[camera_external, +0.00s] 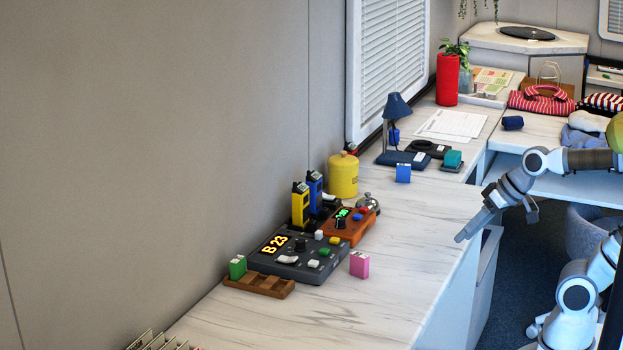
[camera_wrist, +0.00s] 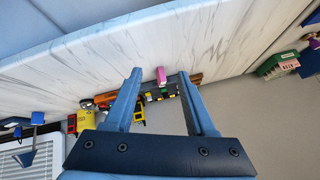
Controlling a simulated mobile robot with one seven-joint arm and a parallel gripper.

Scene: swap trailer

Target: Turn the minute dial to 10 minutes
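Two small devices sit on the marble counter. The orange device (camera_external: 347,226) has a green-lit display, a black dial (camera_external: 340,222) and coloured buttons. The dark grey console (camera_external: 290,270) shows "B 23" and carries a black knob (camera_external: 300,244), a white lever and several coloured buttons. I cannot read any minute markings, so I cannot tell which is the minute dial. My gripper (camera_external: 461,238) is right of both devices, by the counter's right edge, apart from them. In the wrist view my gripper (camera_wrist: 160,76) is open and empty; the orange device (camera_wrist: 105,99) shows far off, partly hidden by a finger.
A pink block (camera_external: 359,264) stands right of the console, a wooden tray (camera_external: 259,284) with a green block in front. Yellow and blue handsets (camera_external: 301,206), a yellow canister (camera_external: 343,176) and a bell (camera_external: 368,202) stand close behind. The counter's right side (camera_external: 420,225) is clear.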

